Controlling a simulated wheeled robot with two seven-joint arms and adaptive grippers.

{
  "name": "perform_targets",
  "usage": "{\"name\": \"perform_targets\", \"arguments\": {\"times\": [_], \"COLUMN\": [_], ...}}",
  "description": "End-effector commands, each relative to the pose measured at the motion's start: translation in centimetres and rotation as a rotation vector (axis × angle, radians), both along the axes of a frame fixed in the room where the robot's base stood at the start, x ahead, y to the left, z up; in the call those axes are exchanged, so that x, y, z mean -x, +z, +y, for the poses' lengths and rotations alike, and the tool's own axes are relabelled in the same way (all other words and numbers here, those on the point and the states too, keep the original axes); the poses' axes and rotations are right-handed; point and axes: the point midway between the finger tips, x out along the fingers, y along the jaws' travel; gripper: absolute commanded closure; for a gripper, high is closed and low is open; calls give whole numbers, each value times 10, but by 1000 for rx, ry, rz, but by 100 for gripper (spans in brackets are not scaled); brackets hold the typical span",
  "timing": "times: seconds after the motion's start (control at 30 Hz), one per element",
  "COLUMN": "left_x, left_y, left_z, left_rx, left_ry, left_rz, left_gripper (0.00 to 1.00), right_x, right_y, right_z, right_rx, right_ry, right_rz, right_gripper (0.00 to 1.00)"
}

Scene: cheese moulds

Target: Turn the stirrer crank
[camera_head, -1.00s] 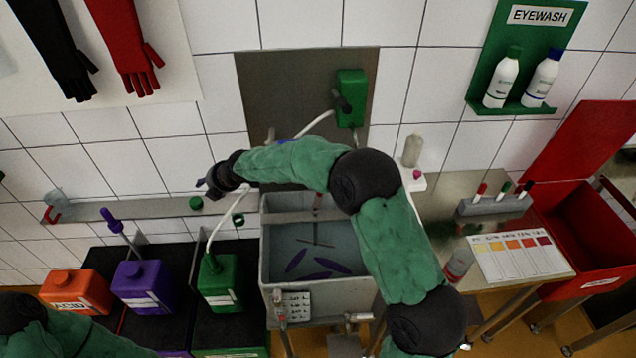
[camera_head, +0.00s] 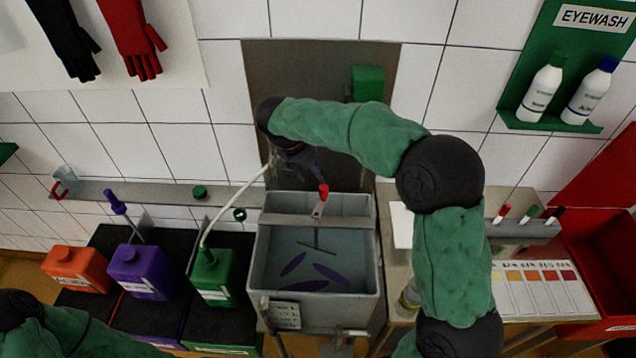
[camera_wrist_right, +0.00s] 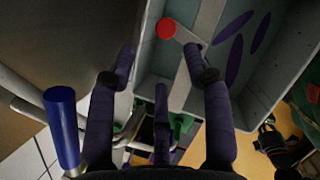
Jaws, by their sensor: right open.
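The stirrer crank has a red knob (camera_head: 323,190) on a short grey arm, on a bar (camera_head: 285,219) across the grey tank (camera_head: 364,270). In the right wrist view the red knob (camera_wrist_right: 166,28) is near the top centre, with the crank arm running down to the right from it. My right gripper (camera_head: 302,163) is above the back of the tank, left of and above the knob in the picture. In the wrist view its dark fingers (camera_wrist_right: 160,66) are spread, with nothing between them, and the knob shows beyond the fingertips. My left gripper is outside the frame.
Purple strips (camera_head: 305,272) lie in the tank's liquid. Orange (camera_head: 78,268), purple (camera_head: 140,272) and green (camera_head: 213,277) containers stand left of it. A pale hose (camera_head: 233,203) rises from the green one near my gripper. A blue cylinder (camera_wrist_right: 62,125) is beside the fingers.

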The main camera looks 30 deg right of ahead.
Motion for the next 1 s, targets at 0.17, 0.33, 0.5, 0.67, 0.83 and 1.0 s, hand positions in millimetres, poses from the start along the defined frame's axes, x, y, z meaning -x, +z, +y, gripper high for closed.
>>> {"name": "perform_targets", "arguments": {"times": [0.17, 0.33, 0.5, 0.67, 0.83, 1.0], "left_x": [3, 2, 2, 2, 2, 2], "left_y": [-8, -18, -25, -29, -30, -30], "left_z": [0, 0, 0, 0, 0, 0], "left_rx": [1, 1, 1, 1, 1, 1], "left_ry": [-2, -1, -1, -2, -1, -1], "left_rz": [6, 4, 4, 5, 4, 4], "left_gripper": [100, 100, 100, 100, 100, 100], "right_x": [-1, -4, -7, -8, -9, -9], "right_y": [-23, -52, -77, -90, -95, -95], "right_z": [-9, -21, -30, -36, -38, -38], "right_rx": [-2, -2, -3, -2, -3, -3], "right_ry": [-3, -1, -1, 0, 1, 1], "right_rz": [2, 1, -1, -2, -2, -2], "right_gripper": [50, 50, 50, 50, 50, 50]}}
